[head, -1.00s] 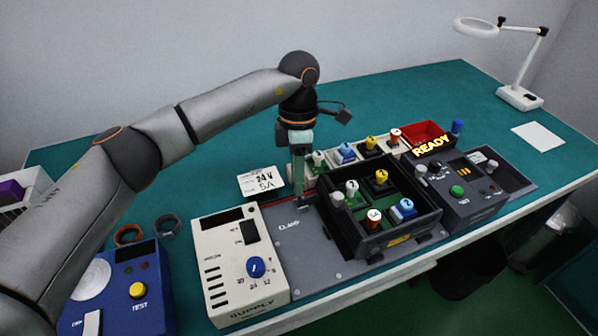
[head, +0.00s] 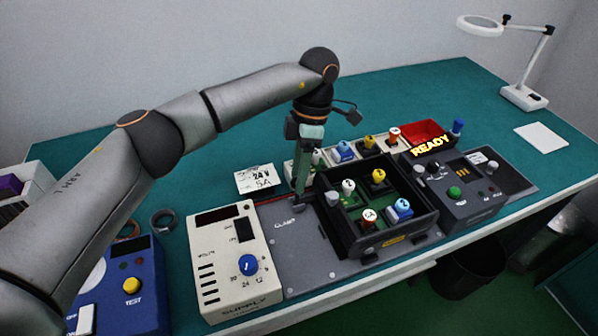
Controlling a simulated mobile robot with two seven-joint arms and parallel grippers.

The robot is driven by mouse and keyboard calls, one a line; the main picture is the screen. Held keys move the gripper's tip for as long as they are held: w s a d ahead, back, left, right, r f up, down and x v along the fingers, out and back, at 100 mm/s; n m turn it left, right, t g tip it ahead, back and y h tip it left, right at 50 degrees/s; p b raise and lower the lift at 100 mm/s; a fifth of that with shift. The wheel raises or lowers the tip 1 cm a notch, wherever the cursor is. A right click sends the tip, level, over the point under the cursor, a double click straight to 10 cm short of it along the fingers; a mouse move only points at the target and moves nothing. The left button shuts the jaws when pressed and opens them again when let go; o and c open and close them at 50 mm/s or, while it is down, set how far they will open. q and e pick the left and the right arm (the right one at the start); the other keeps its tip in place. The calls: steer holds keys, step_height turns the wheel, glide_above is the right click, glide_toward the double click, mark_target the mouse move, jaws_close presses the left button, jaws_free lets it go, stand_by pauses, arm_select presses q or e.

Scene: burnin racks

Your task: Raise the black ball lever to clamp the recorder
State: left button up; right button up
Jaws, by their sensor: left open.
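The grey base plate marked CLAMP (head: 300,262) lies on the bench. A dark open-topped box (head: 395,241), which looks like the recorder, sits on it and holds several small knobbed modules. My left gripper (head: 299,196) points down at the box's left back corner, beside the CLAMP label. It is open, but its fingers overlap in this view. The black ball lever cannot be made out clearly; a small dark part (head: 301,205) shows at the fingertips, and I cannot tell whether they touch it. My right gripper is not in view.
A cream supply unit (head: 232,262) stands left of the plate and a blue test box (head: 140,290) further left. A dark READY console (head: 458,195) stands right of the box. Modules and a red bin (head: 425,132) line the back.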

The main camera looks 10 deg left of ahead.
arm_select(q)
steer(key=shift+o, duration=0.9)
steer(key=v, duration=1.2)
steer(key=shift+r, duration=0.25)
steer(key=shift+w, duration=0.1)
